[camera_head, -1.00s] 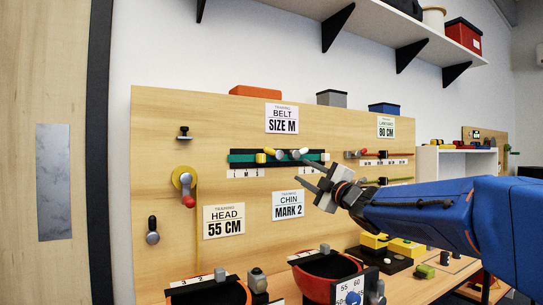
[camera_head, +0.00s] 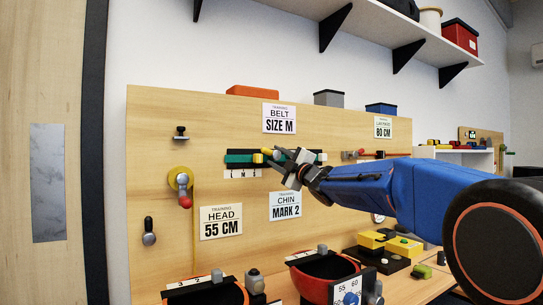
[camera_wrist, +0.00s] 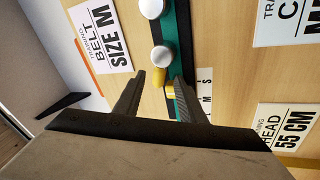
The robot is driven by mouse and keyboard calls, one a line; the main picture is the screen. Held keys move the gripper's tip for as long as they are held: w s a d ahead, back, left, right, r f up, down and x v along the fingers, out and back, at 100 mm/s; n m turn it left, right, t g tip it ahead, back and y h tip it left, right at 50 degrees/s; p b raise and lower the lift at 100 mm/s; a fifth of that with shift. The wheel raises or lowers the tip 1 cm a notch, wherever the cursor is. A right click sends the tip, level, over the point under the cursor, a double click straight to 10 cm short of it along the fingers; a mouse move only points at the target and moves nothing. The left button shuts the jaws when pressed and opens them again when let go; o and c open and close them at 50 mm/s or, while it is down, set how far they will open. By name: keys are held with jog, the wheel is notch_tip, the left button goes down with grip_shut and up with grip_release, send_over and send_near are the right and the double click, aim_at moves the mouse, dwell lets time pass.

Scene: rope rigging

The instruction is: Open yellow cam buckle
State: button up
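The yellow cam buckle (camera_head: 258,158) sits on the green and black belt strap (camera_head: 238,158) on the wooden board. In the wrist view the yellow buckle (camera_wrist: 158,77) shows between my fingertips, with a white round knob (camera_wrist: 161,56) close beside it. My gripper (camera_head: 271,157) is at the buckle, reaching in from the right. In the wrist view my gripper (camera_wrist: 159,81) is open, its two fingers on either side of the yellow part. I cannot tell whether a finger touches it. My gripper and wrist hide the right part of the strap in the head view.
A second white knob (camera_wrist: 151,8) stands farther along the green strap. The "BELT SIZE M" sign (camera_head: 279,118) is above and the "CHIN MARK 2" sign (camera_head: 285,206) below. A yellow reel with a red-tipped lever (camera_head: 181,181) is on the left. Red helmets (camera_head: 322,273) stand on the bench below.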

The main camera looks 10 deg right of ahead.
aim_at(270, 153)
jog(key=shift+x, duration=2)
grip_shut()
